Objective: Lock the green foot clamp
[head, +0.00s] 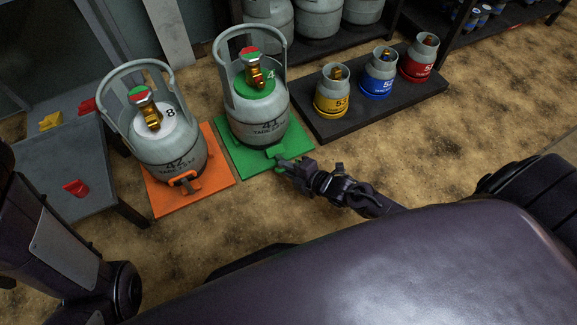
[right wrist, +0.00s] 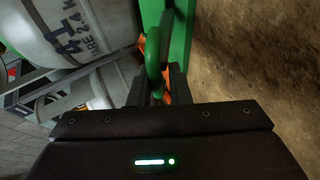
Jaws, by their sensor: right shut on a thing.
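The green scale (head: 232,164) lies on the floor with a grey gas cylinder (head: 252,112) upright on it. The green foot clamp (head: 275,152) is at the scale's front edge, by the cylinder's foot. My right gripper (head: 286,167) is at that edge, shut on the green clamp's handle. In the right wrist view the curved green handle (right wrist: 154,56) runs down between the two fingers (right wrist: 158,88). The finger contact is partly hidden, and I cannot tell the latch's exact position. My left gripper is out of view; only part of my left arm shows.
An orange scale (head: 160,203) with another grey cylinder (head: 167,145) stands to the left, its orange clamp (head: 186,183) at the front. A dark platform (head: 400,105) holds three small cylinders at the right. A grey table (head: 60,150) stands far left. Floor right of my gripper is clear.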

